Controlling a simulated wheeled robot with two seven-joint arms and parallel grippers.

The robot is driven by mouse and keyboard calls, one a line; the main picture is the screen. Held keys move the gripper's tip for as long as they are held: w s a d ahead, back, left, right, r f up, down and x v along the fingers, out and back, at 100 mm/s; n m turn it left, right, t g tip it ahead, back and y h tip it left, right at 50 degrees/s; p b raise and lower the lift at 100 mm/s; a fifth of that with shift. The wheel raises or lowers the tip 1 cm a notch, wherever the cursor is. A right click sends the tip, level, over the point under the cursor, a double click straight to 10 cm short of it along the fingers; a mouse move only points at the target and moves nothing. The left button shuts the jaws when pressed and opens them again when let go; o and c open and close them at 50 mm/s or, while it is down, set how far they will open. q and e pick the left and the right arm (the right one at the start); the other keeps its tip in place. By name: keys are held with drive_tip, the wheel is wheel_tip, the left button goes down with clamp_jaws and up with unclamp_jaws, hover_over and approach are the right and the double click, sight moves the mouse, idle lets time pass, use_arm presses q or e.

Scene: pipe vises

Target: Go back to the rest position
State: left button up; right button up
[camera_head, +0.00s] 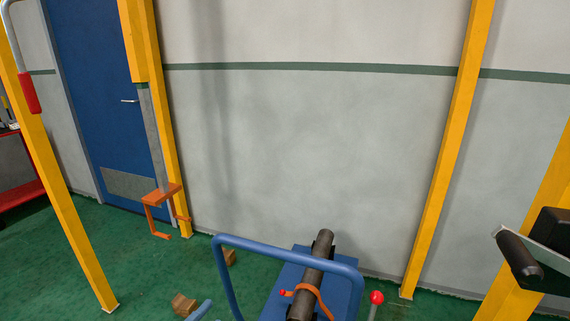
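Neither of my grippers can be made out in the head view. A dark pipe (318,262) lies tilted on a blue stand (279,297) at the bottom centre. An orange strap or clamp (316,294) crosses the pipe. The lower end of the stand is cut off by the frame edge.
A blue tube rail (287,248) rises beside the pipe. A red-knobbed lever (376,298) stands to its right. Yellow posts (441,160) stand around. An orange bracket (162,194) hangs at left. Brown blocks (184,304) lie on the green floor. A black-and-grey part (519,258), unclear, juts in right.

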use_arm(q)
drive_tip(key=s+a+f+n+g+y+p, duration=0.1)
drive_tip(key=s+a+f+n+g+y, duration=0.2)
drive_tip(key=f, duration=0.4)
drive_tip(key=s+a+f+n+y+p, duration=0.1)
drive_tip(key=s+f+n+y, duration=0.1)
drive_tip(key=s+f+n, duration=0.3)
drive_tip(key=s+a+f+n+g+y+p, duration=0.1)
drive_tip(key=a+f+n+g+y, duration=0.15)
drive_tip(key=f, duration=0.55)
drive_tip(key=s+d+f+n+g, duration=0.1)
drive_tip(key=s+f+n+g, duration=0.1)
drive_tip(key=s, duration=0.7)
drive_tip(key=s+d+f+n+g+p, duration=0.1)
drive_tip(key=s+f+n+g, duration=0.2)
drive_tip(key=s+f, duration=0.3)
drive_tip(key=s+d+f+n+g+p, duration=0.1)
drive_tip(key=s+f+g, duration=0.3)
drive_tip(key=s, duration=0.9)
drive_tip(key=shift+d+n+y, duration=0.35)
drive_tip(key=shift+n+y, duration=0.1)
drive_tip(key=shift+n, duration=0.4)
drive_tip(key=shift+w, duration=0.15)
